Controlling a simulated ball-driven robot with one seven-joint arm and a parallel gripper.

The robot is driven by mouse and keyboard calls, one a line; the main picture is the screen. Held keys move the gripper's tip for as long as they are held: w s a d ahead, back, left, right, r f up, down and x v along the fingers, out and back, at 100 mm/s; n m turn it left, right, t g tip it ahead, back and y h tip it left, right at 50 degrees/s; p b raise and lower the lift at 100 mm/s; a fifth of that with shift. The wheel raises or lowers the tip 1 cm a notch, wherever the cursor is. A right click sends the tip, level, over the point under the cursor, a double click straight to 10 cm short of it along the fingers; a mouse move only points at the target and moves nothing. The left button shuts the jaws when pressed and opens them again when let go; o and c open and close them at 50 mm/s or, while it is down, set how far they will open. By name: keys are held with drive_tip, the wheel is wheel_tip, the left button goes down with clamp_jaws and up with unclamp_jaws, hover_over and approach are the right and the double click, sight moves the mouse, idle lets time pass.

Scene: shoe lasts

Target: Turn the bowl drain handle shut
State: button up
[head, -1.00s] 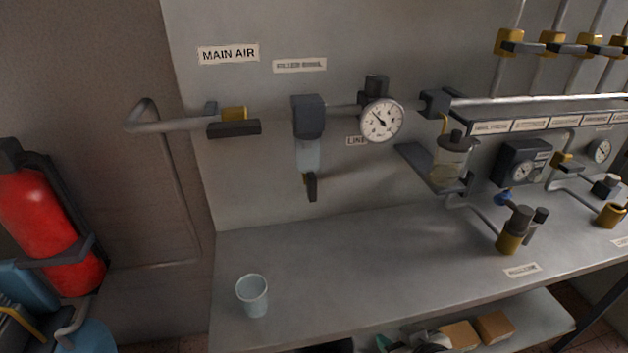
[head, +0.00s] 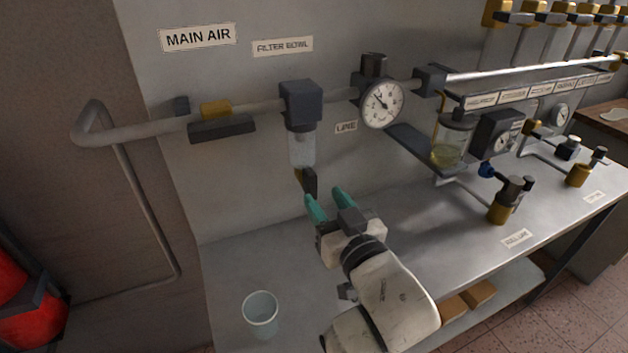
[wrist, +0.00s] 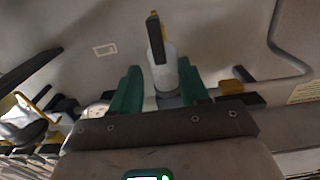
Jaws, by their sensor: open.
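The filter bowl (head: 302,148) is a clear cylinder hanging under a dark grey head (head: 301,104) on the wall pipe. The bowl drain handle (head: 309,180) is a small dark lever with a brass-yellow part at the bowl's bottom, hanging roughly downward. My gripper (head: 328,205) has green fingers, open and empty, just below and to the right of the handle in the head view. In the wrist view the bowl (wrist: 164,72) shows between the spread fingers (wrist: 158,78), with the handle (wrist: 156,40) beyond their tips. I see no contact with the handle.
A pressure gauge (head: 382,104) and a grey ledge (head: 410,143) sit right of the bowl. The main air valve (head: 221,128) is on the pipe at left. A clear cup (head: 261,315) stands on the bench (head: 235,265), which is otherwise clear nearby.

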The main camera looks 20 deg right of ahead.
sight(313, 183)
drive_tip(key=w, duration=0.5)
drive_tip(key=shift+w+p, duration=0.35)
drive_tip(key=shift+w, duration=0.05)
clamp_jaws()
